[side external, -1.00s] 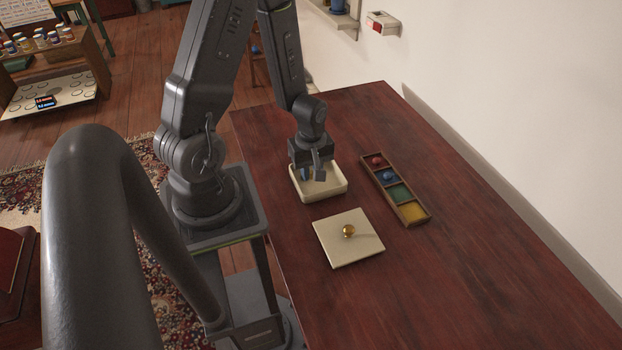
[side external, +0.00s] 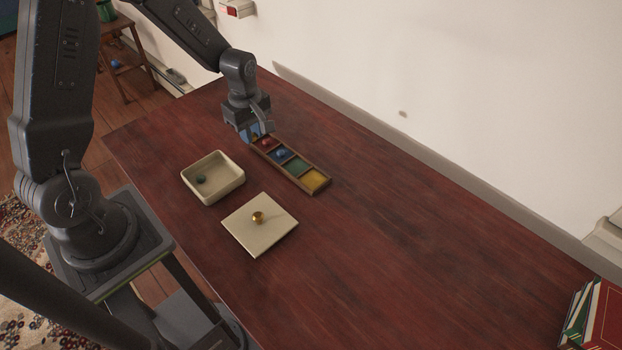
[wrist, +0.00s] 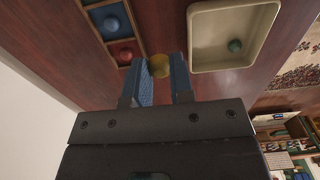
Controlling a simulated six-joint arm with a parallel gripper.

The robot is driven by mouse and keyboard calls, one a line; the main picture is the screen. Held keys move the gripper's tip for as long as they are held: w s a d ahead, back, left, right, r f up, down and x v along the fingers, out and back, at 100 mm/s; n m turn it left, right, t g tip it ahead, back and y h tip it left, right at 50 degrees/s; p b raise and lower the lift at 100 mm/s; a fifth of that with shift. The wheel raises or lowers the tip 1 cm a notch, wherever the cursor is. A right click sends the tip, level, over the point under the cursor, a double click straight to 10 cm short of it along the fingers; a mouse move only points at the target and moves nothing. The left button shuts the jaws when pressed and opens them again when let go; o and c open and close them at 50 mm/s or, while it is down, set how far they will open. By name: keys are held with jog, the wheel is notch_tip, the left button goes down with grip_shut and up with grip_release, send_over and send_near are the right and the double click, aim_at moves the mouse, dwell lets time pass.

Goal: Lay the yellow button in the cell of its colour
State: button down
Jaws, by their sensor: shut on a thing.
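My gripper (side external: 254,136) is shut on the yellow button (wrist: 159,66), which sits between its blue fingertips in the wrist view. It hangs above the table by the far, red end of the wooden cell box (side external: 304,190). The box has a row of red, blue, green and yellow cells. A red button (side external: 267,142) lies in the red cell and a blue button (side external: 281,153) in the blue cell. The green cell (side external: 297,166) and the yellow cell (side external: 315,180) at the near end are empty.
A cream tray (side external: 222,190) left of the box holds a green button (side external: 201,179). A cream lid (side external: 270,236) with a gold knob lies in front of it. Books (side external: 597,315) stand at the lower right. The table right of the box is clear.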

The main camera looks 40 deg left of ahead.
jog(key=w+d, duration=0.3)
jog(key=w, duration=0.1)
send_over(313, 180)
notch_tip(313, 180, down, 6)
jog(key=shift+f, duration=2.25)
jog(key=shift+f, duration=0.2)
jog(key=c, duration=1.3)
grip_release()
notch_tip(313, 180, up, 12)
jog(key=shift+s+r, duration=0.1)
jog(key=shift+r, duration=0.15)
